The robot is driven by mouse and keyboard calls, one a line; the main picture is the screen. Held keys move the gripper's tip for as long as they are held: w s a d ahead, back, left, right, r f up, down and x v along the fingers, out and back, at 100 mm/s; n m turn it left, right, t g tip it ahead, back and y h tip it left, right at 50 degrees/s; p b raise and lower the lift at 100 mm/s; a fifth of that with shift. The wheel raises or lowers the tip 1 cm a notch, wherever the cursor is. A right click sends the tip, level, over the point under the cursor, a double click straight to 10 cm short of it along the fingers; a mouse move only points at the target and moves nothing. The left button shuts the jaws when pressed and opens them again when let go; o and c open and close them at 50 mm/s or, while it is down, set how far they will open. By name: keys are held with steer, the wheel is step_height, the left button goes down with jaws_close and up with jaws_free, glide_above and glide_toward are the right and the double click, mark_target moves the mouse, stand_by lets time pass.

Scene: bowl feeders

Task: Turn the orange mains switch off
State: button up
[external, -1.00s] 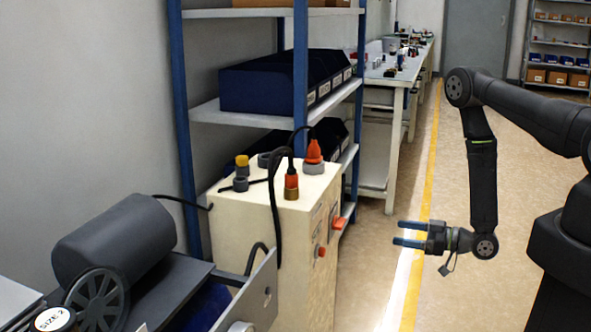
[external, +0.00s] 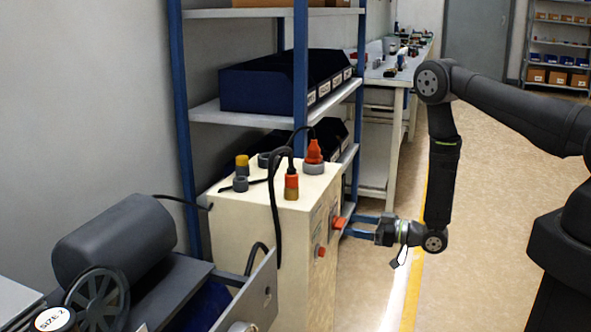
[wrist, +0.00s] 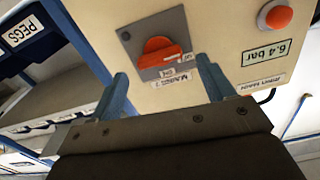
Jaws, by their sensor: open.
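The orange mains switch (wrist: 158,50) is a rotary knob on a grey square plate (wrist: 131,32) on the front of a cream cabinet. In the external view the switch (external: 338,222) sticks out of the cabinet's right-facing side. My gripper (external: 350,226) is level with it, its fingers pointing at the panel. In the wrist view my gripper (wrist: 162,70) is open and empty, with one blue finger on each side of the knob's line. I cannot tell whether the fingertips touch the plate. Small labels beside the knob are too small to read surely.
A round orange-red button (wrist: 278,16) sits beside the switch, near a "6.4 bar" label (wrist: 266,52). Plugs and a black cable (external: 272,200) stand on and hang from the cabinet top (external: 240,203). A blue-posted shelf (external: 299,70) stands behind. The floor to the right is clear.

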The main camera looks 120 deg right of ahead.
mark_target(344, 223)
steer(key=shift+x, duration=1.65)
steer(key=c, duration=1)
steer(key=shift+n, duration=0.5)
steer(key=o, duration=1)
steer(key=shift+s+a, duration=0.1)
